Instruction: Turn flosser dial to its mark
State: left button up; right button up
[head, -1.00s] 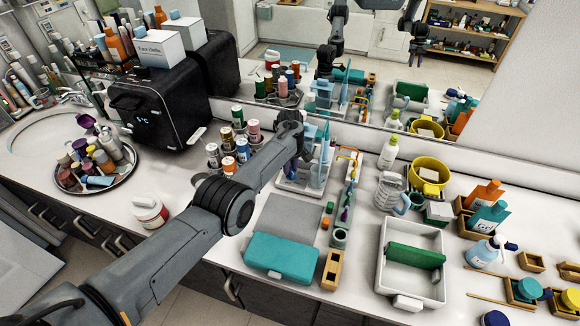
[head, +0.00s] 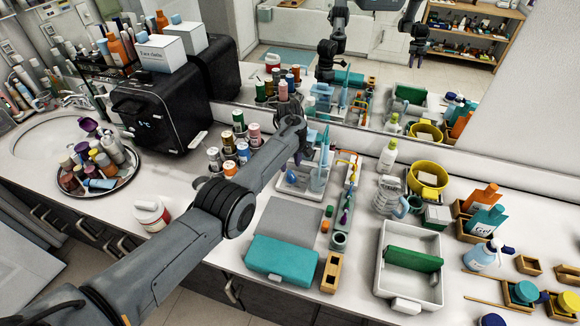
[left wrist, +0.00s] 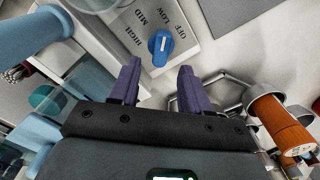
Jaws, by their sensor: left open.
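The flosser base (head: 287,188) is white and stands near the mirror, with a clear blue tank (head: 319,178) on it. Its blue dial (left wrist: 160,47) shows in the left wrist view, on a white panel with the words HIGH, MID, LOW and OFF. A short pale line marks the dial; I cannot tell which word it points to exactly. My left gripper (left wrist: 159,69) is open, with purple fingers apart and nothing between them. The dial lies just beyond the fingertips, apart from them in the picture. In the head view the left gripper (head: 299,155) hangs above the flosser. My right gripper is not seen directly.
A holder with several cans (head: 240,140) stands left of the flosser; an orange-brown can (left wrist: 283,128) shows close to the right finger. A grey mat (head: 290,219) and teal case (head: 281,259) lie in front. A rack with small items (head: 347,195) stands right. The mirror is behind.

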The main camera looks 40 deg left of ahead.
aim_at(290, 173)
pick_arm(q)
notch_tip(290, 173, up, 7)
jog(key=shift+f+p, duration=0.15)
jog(key=shift+p, duration=0.25)
dwell(0.4)
